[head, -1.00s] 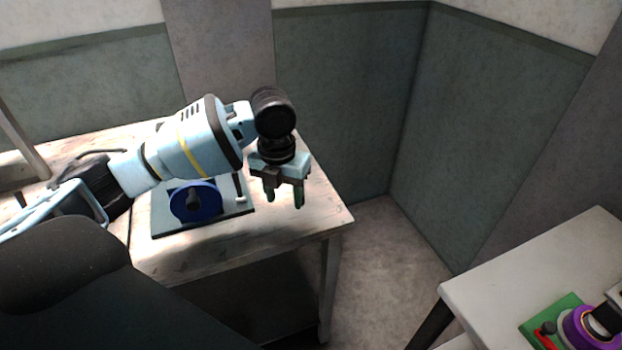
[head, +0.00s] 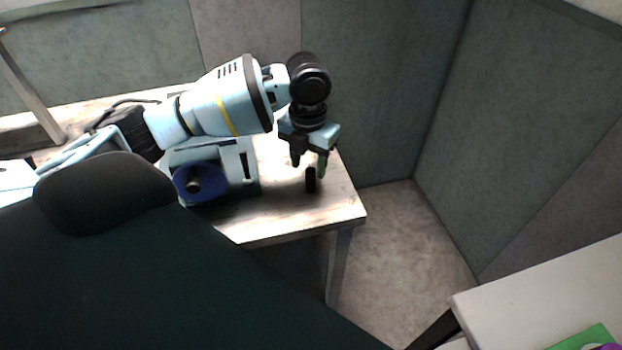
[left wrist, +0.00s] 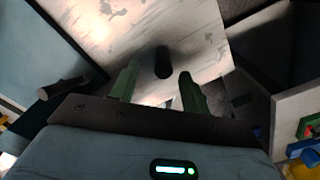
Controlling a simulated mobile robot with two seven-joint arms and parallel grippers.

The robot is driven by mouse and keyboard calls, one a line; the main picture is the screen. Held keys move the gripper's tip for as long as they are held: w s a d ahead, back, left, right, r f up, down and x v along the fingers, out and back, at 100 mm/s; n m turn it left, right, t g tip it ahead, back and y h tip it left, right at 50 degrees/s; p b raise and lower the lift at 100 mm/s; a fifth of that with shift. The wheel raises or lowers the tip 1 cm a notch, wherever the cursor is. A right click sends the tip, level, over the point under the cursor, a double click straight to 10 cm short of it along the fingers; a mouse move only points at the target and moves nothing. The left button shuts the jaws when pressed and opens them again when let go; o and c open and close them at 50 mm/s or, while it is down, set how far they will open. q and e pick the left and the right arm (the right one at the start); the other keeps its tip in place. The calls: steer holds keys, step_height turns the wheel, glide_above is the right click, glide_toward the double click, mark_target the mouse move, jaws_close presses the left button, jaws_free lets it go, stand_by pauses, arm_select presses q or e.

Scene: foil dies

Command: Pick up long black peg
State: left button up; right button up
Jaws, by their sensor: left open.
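The long black peg (head: 311,181) stands upright near the right end of the wooden table, just below my left gripper's fingertips. My left gripper (head: 309,166) points down and is open. In the left wrist view the peg (left wrist: 162,62) shows in the gap between the tips of the two open fingers (left wrist: 158,76). I cannot tell whether the fingers reach down around it; nothing is gripped. My right gripper is not in view.
A blue-grey board with a blue disc (head: 182,190) and a dark knob lies left of the peg on the wooden table (head: 285,222). A pale table (head: 540,300) with a green board (head: 588,338) stands at lower right. A floor gap separates the tables.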

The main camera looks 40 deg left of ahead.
mark_target(311, 170)
arm_select(q)
steer(key=f, duration=0.5)
steer(key=shift+d, duration=0.2)
steer(key=shift+w, duration=0.1)
jaws_close()
